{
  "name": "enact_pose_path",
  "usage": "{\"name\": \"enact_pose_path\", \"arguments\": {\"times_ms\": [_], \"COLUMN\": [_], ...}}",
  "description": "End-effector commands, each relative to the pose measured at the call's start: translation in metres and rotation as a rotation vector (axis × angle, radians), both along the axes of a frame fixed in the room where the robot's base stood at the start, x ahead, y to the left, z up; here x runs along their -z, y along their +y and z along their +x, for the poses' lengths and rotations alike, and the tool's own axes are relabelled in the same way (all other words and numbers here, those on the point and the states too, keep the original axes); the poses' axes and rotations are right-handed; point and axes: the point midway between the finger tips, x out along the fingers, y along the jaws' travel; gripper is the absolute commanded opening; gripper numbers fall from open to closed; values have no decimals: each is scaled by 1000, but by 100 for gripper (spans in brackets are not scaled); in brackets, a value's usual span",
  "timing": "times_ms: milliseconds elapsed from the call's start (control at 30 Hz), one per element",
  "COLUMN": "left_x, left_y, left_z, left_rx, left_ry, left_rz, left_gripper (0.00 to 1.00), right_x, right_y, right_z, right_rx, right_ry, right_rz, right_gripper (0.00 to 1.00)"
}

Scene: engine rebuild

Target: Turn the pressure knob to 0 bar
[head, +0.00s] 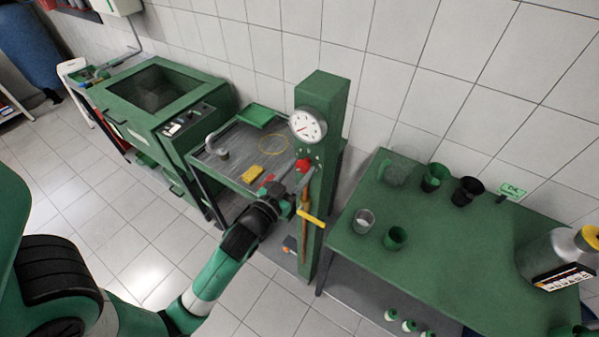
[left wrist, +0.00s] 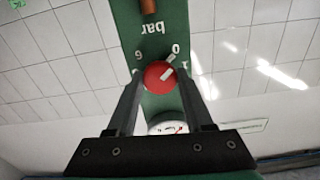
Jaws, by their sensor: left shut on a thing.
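The red pressure knob (head: 303,165) is on the front of the green column (head: 322,110), below a round white gauge (head: 308,124) with a red needle. My left gripper (head: 296,178) reaches it from the front. In the left wrist view the knob (left wrist: 158,76) sits between the two fingertips (left wrist: 160,80), and the gripper is shut on it. A white stripe on the knob points to the upper right, near the upside-down 0 and the mark beside it; its exact reading is unclear. The printed "bar" and 6 show above and left. My right gripper is out of view.
A yellow handle (head: 312,217) sticks out from the column below the knob. A green table (head: 450,235) with several cups stands to the right. A bench (head: 236,150) with a yellow sponge (head: 250,174) and a green tray (head: 256,115) is left of the column.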

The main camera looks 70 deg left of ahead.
Motion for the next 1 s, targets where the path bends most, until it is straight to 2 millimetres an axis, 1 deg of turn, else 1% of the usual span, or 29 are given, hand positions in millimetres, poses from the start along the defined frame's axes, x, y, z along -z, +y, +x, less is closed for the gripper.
{"name": "enact_pose_path", "arguments": {"times_ms": [300,700,733,867,900,1000], "left_x": [0,0,0,0,0,0], "left_y": [0,0,0,0,0,0], "left_z": [0,0,0,0,0,0], "left_rx": [0,0,0,0,0,0], "left_ry": [-48,-51,-51,-51,-51,-50], "left_rz": [-66,-73,-73,-72,-72,-71], "left_gripper": [0,0,55,79,81,81], "right_x": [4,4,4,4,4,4], "right_y": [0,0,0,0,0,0], "right_z": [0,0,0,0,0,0], "right_rx": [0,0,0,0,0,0], "right_ry": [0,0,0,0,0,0], "right_rz": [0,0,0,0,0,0], "right_gripper": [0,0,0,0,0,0]}}
